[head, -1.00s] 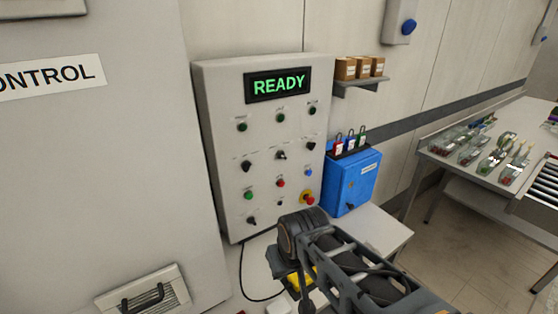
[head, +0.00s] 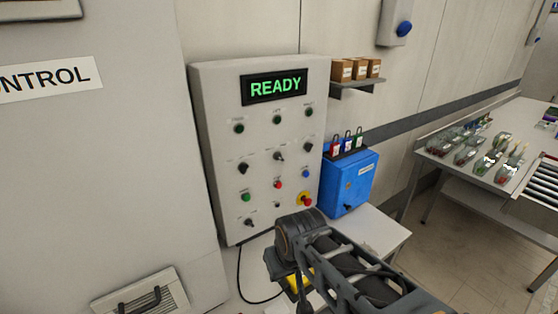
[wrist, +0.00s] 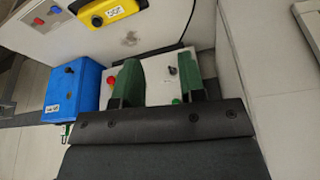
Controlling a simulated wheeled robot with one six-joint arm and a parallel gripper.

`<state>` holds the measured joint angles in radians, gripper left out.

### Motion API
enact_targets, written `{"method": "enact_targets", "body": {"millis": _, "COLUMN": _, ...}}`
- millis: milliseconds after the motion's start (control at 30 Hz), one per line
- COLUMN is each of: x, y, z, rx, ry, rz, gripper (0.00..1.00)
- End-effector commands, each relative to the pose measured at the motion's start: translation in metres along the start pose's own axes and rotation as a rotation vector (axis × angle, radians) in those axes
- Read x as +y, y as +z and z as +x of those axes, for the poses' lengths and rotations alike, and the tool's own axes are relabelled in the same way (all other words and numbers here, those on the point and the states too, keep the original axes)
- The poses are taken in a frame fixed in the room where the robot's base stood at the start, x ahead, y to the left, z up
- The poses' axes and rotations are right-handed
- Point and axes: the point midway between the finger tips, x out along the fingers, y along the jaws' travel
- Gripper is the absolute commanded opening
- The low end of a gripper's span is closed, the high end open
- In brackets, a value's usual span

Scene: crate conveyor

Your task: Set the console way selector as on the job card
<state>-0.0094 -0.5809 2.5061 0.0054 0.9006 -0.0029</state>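The grey console (head: 215,110) stands on the bench with its display reading READY. Its face carries several black selector knobs, including one at middle left (head: 243,168), one at middle centre (head: 279,156), one at middle right (head: 308,146) and one at lower left (head: 250,222). The labels are too small to read, so I cannot tell which is the way selector. No job card is legible. In the wrist view my gripper (wrist: 158,78) has its two green fingers apart, with nothing held between them. A pale face with a black knob (wrist: 173,70) shows beyond them, apparently the console.
A blue box (head: 347,180) with several padlocks on top stands right of the console. A red emergency button (head: 306,199) sits at the console's lower right. A yellow box (wrist: 108,14) shows in the wrist view. A shelf (head: 357,85) holds small cartons.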

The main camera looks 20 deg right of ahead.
Motion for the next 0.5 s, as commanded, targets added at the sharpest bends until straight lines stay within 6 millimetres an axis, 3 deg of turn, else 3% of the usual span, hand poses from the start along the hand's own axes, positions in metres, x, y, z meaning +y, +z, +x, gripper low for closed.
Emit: {"method": "enact_targets", "body": {"millis": 500, "x": 0.0062, "y": 0.0003, "z": 0.0013, "rx": -0.007, "ry": 0.008, "rz": 0.024, "gripper": 0.37}}
